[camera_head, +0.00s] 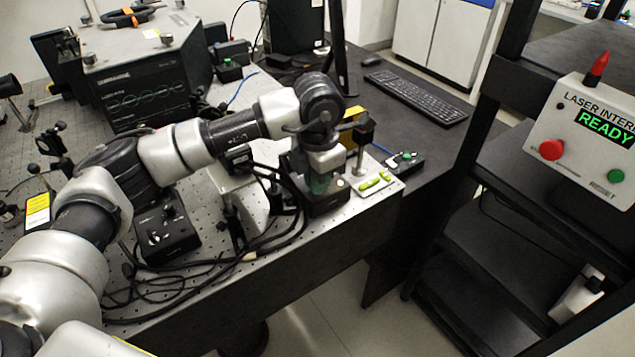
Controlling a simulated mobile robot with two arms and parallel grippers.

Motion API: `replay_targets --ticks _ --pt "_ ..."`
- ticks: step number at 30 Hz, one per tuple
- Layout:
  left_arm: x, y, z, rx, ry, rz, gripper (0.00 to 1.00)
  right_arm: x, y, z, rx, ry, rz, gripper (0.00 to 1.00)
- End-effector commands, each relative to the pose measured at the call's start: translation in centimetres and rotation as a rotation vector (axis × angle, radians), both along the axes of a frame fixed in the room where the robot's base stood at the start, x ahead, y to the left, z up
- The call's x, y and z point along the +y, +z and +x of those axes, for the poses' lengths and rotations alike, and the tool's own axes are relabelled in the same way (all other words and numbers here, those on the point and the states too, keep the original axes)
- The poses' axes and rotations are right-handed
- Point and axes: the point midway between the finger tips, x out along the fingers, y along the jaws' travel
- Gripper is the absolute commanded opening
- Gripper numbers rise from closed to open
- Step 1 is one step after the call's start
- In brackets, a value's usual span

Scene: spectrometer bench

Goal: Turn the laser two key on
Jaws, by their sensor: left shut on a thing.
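My left arm reaches in from the left over the optical bench. Its gripper (319,185) points down at a small black control box (330,203) near the bench's front right edge. The gripper is shut at the top of this box, where it holds the laser two key. The key itself is hidden by the gripper, so its turn angle cannot be seen. A pale round button shows on the box beside the gripper. A similar black box (168,238) with knobs stands to the left, under my arm. My right gripper is not in view.
Black cables (255,250) loop over the perforated bench in front. A keyboard (415,97) lies behind. At right, a rack holds a laser interlock panel (580,132) reading READY.

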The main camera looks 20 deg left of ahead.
Motion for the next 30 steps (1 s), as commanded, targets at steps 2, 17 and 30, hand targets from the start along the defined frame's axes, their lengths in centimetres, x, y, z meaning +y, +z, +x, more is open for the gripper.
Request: replay_targets --ticks 2,17,30 --pt "0.02 0.16 0.1 -0.005 -0.008 -0.002 0.0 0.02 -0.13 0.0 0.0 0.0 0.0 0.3" --pt "0.01 0.23 0.11 -0.006 -0.014 -0.002 0.18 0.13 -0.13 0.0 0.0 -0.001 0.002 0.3" --pt "-0.01 0.5 0.07 -0.003 -0.014 -0.001 0.33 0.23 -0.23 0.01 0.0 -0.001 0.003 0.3"
